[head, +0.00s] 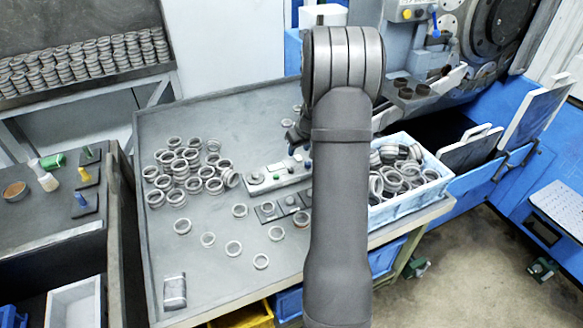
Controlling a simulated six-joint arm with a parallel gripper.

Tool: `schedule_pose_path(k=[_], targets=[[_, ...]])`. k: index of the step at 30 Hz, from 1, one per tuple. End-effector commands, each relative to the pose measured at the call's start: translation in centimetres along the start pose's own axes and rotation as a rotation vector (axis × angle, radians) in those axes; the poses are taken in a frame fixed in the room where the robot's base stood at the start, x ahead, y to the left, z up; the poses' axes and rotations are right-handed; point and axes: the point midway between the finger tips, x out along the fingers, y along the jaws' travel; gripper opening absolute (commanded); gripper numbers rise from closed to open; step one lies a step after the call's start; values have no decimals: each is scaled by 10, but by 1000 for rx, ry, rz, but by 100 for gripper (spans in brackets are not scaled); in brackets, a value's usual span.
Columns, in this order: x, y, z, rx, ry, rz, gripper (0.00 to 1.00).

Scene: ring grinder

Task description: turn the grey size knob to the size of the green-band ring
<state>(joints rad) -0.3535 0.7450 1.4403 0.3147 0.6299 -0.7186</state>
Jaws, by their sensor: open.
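A light grey control box (278,178) stands on the table, left of my arm. A dark plate (268,212) with small raised squares lies in front of the box. No green band can be made out on any ring. My gripper (295,138) is above the back of the box, open, its fingers small and partly hidden by my arm.
Many loose grey rings (183,168) lie at the table's left. A small metal block (175,291) lies at the front left. The grinding machine (440,60) is behind. The table's (240,115) back is mostly clear.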

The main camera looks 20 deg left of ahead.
Motion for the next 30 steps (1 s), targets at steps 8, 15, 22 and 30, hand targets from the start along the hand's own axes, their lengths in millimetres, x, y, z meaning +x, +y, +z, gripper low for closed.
schedule_pose_path(k=[8,15,22,30], targets=[[56,0,1,-2,-3,-2,43],[100,0,0,-3,-2,-2,43],[132,0,-1,-3,1,-1,43],[144,0,-1,-3,2,-1,43]])
